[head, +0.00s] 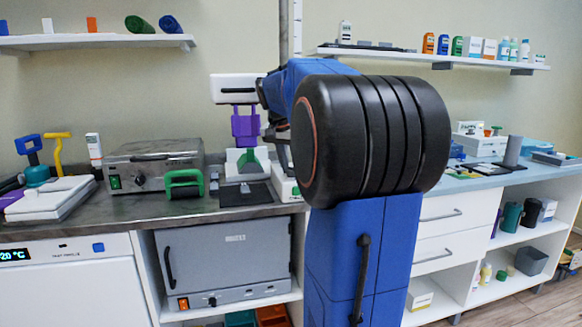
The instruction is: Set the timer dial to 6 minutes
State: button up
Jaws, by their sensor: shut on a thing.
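My gripper (246,143) points down over the steel counter, with purple fingers below a pale bar-shaped body. It is shut, with its fingertips at a small green part (247,162) on a white unit (231,168). This green part appears to be the timer dial, but it is small and partly hidden by the fingers. I cannot read any scale or the minute it is set to. A dark flat pad (244,195) lies in front of the white unit.
A steel appliance (155,155) with a green switch and a knob stands to the left. A green-handled roller (184,184) lies beside it. White folded items (50,198) and tools crowd the far left. A grey cabinet (222,260) sits below. Shelves hang above on both sides.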

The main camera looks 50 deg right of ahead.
dwell(0.3)
jog(key=o, duration=1)
jog(key=shift+a+r, duration=0.1)
jog(key=shift+r, duration=0.25)
jog(key=v, duration=0.4)
jog(key=shift+s+a+r, duration=0.1)
jog(key=shift+a+r, duration=0.05)
jog(key=shift+a, duration=0.15)
jog(key=s+a, duration=0.1)
jog(key=a, duration=0.2)
jog(key=s+a, duration=0.1)
jog(key=a, duration=0.3)
jog(key=s+a, duration=0.1)
jog(key=a, duration=0.3)
jog(key=shift+s, duration=0.25)
